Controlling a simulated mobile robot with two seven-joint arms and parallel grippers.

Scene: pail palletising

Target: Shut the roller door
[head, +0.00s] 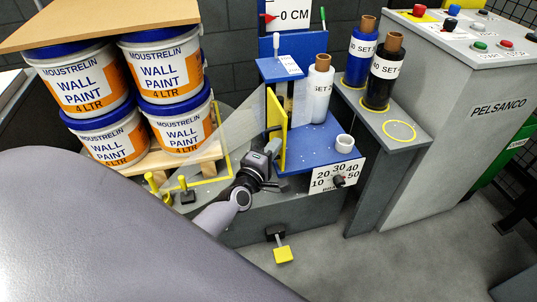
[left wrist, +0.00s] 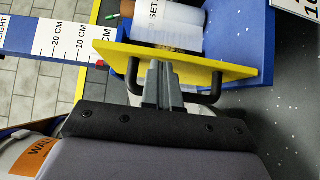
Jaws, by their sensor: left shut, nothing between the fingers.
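The yellow roller door (head: 276,108) stands upright on the left side of the blue roller carriage (head: 318,142), seen at a steep angle in the head view. In the left wrist view the yellow door (left wrist: 190,63) spans the middle, with a black bar handle (left wrist: 216,86) on its near face. My left gripper (head: 271,151) is in front of the door, low down. Its fingers (left wrist: 160,72) are shut and empty, between the two ends of the handle and close to the door face. I cannot tell whether they touch. My right gripper is not in view.
A white film roll (head: 319,92) stands in the carriage, and clear film stretches left toward stacked paint pails (head: 160,68). A blue roll (head: 359,58) and a black roll (head: 380,82) stand on a grey shelf. A yellow pedal (head: 283,254) is below; floor at right is clear.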

